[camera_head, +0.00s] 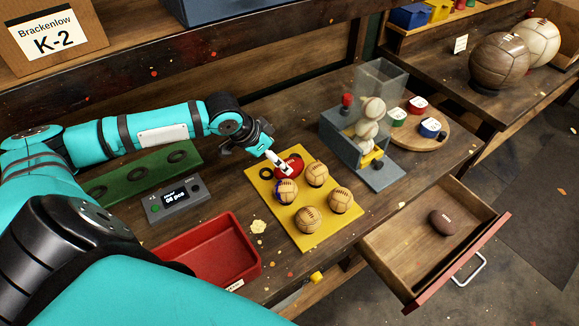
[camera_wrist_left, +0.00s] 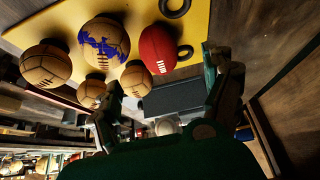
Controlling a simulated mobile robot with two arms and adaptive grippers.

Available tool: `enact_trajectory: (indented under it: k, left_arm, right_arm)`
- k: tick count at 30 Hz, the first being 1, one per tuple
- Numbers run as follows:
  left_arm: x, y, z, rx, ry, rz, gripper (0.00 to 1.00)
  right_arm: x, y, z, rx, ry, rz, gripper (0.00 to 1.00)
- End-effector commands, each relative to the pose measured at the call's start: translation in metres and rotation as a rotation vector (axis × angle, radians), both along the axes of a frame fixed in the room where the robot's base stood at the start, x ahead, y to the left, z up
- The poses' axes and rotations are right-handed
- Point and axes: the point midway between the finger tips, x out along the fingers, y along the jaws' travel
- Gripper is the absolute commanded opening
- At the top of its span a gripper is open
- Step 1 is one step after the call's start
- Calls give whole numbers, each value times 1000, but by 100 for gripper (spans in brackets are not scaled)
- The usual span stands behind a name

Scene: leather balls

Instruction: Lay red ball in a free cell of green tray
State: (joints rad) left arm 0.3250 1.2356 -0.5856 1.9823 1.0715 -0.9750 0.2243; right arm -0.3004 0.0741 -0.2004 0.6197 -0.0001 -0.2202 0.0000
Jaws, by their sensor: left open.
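The red ball (camera_head: 291,165) rests at the far edge of a yellow board (camera_head: 303,241), beside a tan ball with a blue patch (camera_head: 284,192). It also shows in the left wrist view (camera_wrist_left: 158,46), beyond the fingertips. My left gripper (camera_head: 279,162) is open at the red ball, with a pale fingertip partly covering it; I cannot tell whether they touch. The green tray (camera_head: 190,151) lies to the left, with several dark round cells; those in sight look empty, and my arm hides part of it. My right gripper is not in view.
Several tan balls (camera_head: 316,173) sit on the yellow board. A grey display box (camera_head: 174,198) and a red bin (camera_head: 213,245) stand in front of the green tray. A grey dispenser (camera_head: 345,140) stands right of the board. An open drawer (camera_head: 400,240) holds a brown ball.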

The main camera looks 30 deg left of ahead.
Motion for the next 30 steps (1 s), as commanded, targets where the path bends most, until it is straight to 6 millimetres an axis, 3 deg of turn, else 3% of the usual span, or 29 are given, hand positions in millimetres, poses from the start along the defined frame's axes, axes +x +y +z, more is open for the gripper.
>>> enact_trajectory:
  k: [20,29,30]
  left_arm:
    - [38,-16,-71,0,0,1,84]
    - [40,-17,-77,1,1,-2,84]
    - [40,-17,-76,1,1,-2,80]
  right_arm:
    - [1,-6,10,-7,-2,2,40]
    - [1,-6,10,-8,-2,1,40]
    - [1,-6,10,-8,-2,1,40]
